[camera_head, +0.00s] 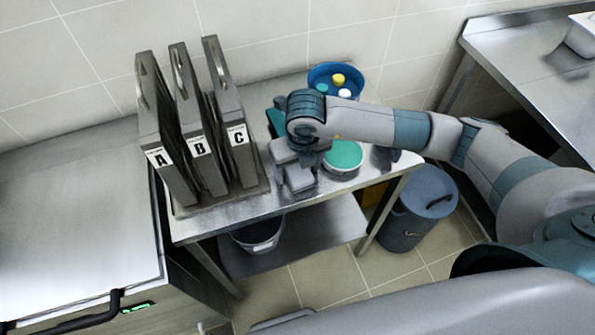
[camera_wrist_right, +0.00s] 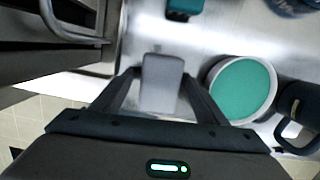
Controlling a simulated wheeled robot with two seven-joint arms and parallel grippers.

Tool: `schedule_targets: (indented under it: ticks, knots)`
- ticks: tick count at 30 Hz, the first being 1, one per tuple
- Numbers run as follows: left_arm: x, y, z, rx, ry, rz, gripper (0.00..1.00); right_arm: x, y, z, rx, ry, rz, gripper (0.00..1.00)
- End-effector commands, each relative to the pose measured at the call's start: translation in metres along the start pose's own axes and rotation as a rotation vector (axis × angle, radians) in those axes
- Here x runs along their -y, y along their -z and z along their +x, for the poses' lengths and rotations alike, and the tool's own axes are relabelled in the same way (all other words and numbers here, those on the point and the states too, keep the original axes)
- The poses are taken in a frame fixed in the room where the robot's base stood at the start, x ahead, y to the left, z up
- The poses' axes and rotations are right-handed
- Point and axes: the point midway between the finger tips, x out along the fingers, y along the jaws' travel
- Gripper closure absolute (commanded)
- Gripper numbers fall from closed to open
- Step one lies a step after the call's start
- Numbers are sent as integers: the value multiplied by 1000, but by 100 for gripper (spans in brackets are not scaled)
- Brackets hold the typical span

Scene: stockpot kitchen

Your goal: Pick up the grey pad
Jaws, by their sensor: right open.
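The grey pad (camera_wrist_right: 162,84) is a small light-grey block on the steel table, left of the tub of green stuff (camera_wrist_right: 242,90) in the right wrist view. My right gripper (camera_wrist_right: 160,77) is open, with one dark finger on each side of the pad. A narrow gap shows at both sides, and I cannot tell whether either finger touches it. In the head view my right gripper (camera_head: 294,172) is low over the table's front, and its own grey parts make the pad hard to pick out. My left gripper is not in view.
Three upright metal panels marked A, B and C (camera_head: 240,140) stand in a rack to the left. A blue bowl (camera_head: 319,72) with coloured lids stands behind. A dark mug (camera_wrist_right: 298,108) is right of the tub. A lidded grey bin (camera_head: 418,215) is on the floor.

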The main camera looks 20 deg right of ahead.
Motion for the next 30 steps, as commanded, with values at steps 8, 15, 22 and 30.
schedule_targets:
  ticks: [8, 15, 22, 30]
  knots:
    - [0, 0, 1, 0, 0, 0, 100, 0, 0, 0, 0, 0, 0, 33]
    - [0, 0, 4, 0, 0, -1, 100, 0, 0, 2, 0, 0, 0, 33]
    - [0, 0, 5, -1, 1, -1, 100, 0, 0, 2, 0, 0, 0, 57]
    - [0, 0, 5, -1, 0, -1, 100, 0, 0, 2, 0, 0, 0, 76]
